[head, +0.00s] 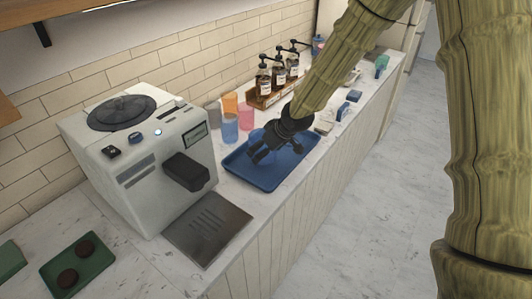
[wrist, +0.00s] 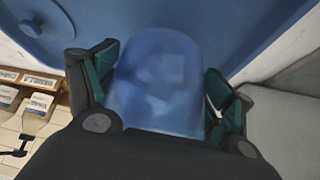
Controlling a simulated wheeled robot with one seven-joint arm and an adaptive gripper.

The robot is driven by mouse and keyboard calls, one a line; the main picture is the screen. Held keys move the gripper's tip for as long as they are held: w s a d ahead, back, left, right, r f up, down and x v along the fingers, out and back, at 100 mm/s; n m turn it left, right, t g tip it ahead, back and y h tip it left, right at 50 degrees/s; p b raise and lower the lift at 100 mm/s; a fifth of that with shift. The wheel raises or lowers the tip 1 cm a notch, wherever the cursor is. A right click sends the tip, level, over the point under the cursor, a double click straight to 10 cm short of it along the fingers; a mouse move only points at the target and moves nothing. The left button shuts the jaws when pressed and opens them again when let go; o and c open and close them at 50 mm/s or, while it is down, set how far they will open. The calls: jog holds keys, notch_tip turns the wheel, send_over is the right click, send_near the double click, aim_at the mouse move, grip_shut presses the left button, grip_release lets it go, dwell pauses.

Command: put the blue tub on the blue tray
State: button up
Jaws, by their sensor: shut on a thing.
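My gripper (head: 262,154) is over the blue tray (head: 240,168), which lies on the counter to the right of the coffee machine. In the wrist view the fingers of my gripper (wrist: 160,92) are shut on a translucent blue tub (wrist: 155,85), one finger on each side. The blue tray fills the background there (wrist: 205,20). In the head view my gripper mostly hides the tub; a bit of blue shows beside the fingers. I cannot tell whether the tub touches the tray.
Blue (head: 230,128), orange (head: 230,104) and pink (head: 246,116) cups stand behind the tray. A wooden rack (head: 262,101) of pump bottles stands further back. The white coffee machine (head: 145,150) is at left. Small items line the counter beyond the tray.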

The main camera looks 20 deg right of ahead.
jog(key=shift+w+d, duration=0.1)
jog(key=shift+w, duration=0.25)
jog(key=shift+f+p, duration=0.2)
jog(key=shift+p, duration=0.1)
jog(key=shift+w+d+f+p, duration=0.1)
jog(key=shift+f+p, duration=0.4)
jog(key=shift+f, duration=1.1)
jog(key=shift+f, duration=0.1)
jog(key=o, duration=1.5)
jog(key=shift+b+v, duration=1.05)
jog(key=shift+v, duration=5.05)
